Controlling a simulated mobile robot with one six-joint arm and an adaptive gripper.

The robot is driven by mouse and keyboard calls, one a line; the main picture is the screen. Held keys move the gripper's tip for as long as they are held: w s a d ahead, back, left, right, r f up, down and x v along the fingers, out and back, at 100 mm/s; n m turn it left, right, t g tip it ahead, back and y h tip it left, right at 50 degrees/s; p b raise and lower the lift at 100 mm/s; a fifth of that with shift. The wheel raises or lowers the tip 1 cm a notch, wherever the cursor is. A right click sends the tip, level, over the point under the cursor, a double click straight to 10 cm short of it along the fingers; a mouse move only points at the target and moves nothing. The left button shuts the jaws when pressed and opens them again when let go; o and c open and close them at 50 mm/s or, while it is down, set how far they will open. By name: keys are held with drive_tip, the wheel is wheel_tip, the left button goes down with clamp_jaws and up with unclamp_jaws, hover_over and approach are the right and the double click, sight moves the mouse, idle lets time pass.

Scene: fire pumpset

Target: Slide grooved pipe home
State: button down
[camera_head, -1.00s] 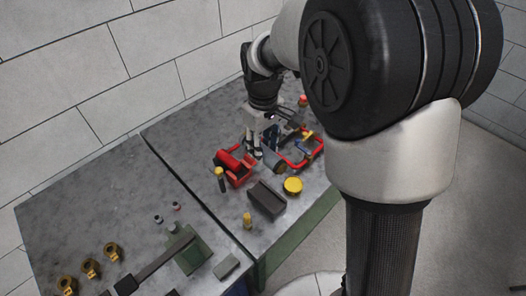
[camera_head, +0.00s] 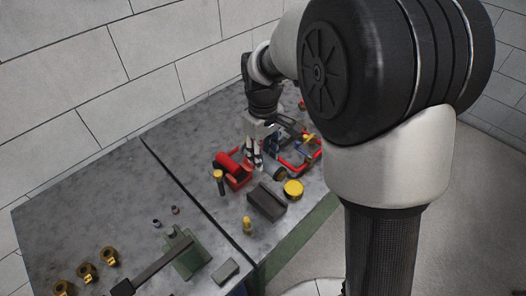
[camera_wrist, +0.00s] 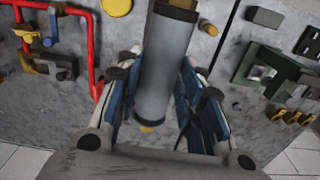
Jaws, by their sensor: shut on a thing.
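A grey pipe (camera_wrist: 163,65) lies lengthwise between the blue-padded fingers of my gripper (camera_wrist: 157,90) in the wrist view. My gripper is shut on it. The pipe's far end meets a brown part (camera_wrist: 184,4) at the top edge, and I cannot tell whether they are joined. In the head view my gripper (camera_head: 254,155) is low over the far bench, just right of a red cradle-like fixture (camera_head: 236,168). There the pipe is mostly hidden, with a dark round end (camera_head: 280,173) perhaps showing beside the fingers.
A red tubular frame (camera_wrist: 92,50) is close left of the pipe in the wrist view. A dark block (camera_head: 267,201), a yellow disc (camera_head: 293,189) and a yellow-topped post (camera_head: 219,182) stand near my gripper. A green vise (camera_head: 188,256) and brass fittings (camera_head: 86,271) occupy the near bench.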

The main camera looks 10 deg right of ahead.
drive_tip(key=shift+f+b, duration=5.4)
drive_tip(key=shift+f, duration=3.4)
drive_tip(key=shift+w+a+r+p, duration=0.1)
drive_tip(key=shift+w+a+p, duration=0.2)
drive_tip(key=shift+w+a, duration=0.3)
drive_tip(key=shift+w+a+f+p, duration=0.1)
drive_tip(key=shift+w+a+p, duration=0.25)
drive_tip(key=shift+w, duration=0.5)
drive_tip(key=shift+w+a+r+p, duration=0.1)
drive_tip(key=shift+w+a+p, duration=0.1)
drive_tip(key=shift+w+a, duration=0.45)
drive_tip(key=c, duration=1)
unclamp_jaws()
